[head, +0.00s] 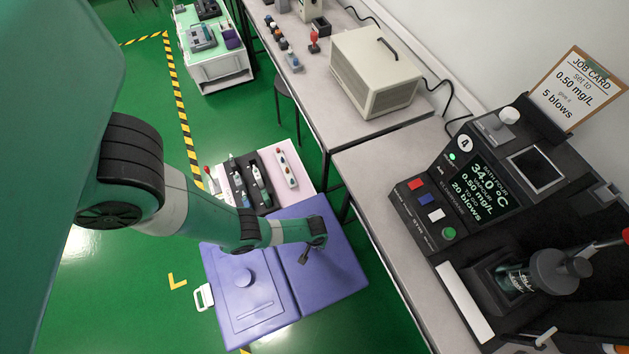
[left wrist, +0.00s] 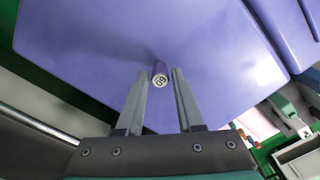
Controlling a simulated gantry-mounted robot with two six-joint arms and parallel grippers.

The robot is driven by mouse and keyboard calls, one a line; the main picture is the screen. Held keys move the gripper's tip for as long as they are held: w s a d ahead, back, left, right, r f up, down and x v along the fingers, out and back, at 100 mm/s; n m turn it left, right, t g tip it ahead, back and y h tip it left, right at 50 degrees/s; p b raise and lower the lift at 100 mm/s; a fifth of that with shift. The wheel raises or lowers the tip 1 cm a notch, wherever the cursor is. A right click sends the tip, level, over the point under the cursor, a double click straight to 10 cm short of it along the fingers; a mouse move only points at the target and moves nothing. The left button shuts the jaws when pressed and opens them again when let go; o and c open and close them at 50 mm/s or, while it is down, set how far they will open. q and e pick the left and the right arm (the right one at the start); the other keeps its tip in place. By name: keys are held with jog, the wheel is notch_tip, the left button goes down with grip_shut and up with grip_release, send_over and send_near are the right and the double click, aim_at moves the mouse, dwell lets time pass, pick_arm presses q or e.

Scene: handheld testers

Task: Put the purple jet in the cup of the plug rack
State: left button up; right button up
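The purple jet (left wrist: 160,75) is a small cylinder with a pale, numbered end face. In the left wrist view it stands on a purple surface (left wrist: 95,40), between the fingertips of my left gripper (left wrist: 160,88). The fingers are apart, with a narrow gap on each side of the jet. In the head view the left gripper (head: 304,257) is low over the right half of the purple case (head: 335,265), and the jet cannot be made out. Small coloured plugs (head: 283,44) stand on the far bench; I cannot tell which part is the cup. My right gripper is not in view.
A black tester (head: 470,200) and a job card (head: 575,88) are on the right bench. A beige box (head: 375,70) stands behind. A pink-topped table (head: 270,160) with handheld testers lies beyond the case. Green floor (head: 130,310) is clear at left.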

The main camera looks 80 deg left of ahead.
pick_arm(q)
grip_shut()
jog(key=shift+r, duration=0.1)
jog(key=shift+r, duration=0.2)
notch_tip(320, 180, up, 4)
jog(key=p, duration=0.4)
jog(key=shift+s+d+f, duration=0.1)
jog(key=s+d+r+p, duration=0.8)
jog(key=s+d, duration=0.1)
jog(key=s, duration=0.1)
jog(key=shift+d+r+p, duration=0.3)
jog(key=shift+p, duration=0.1)
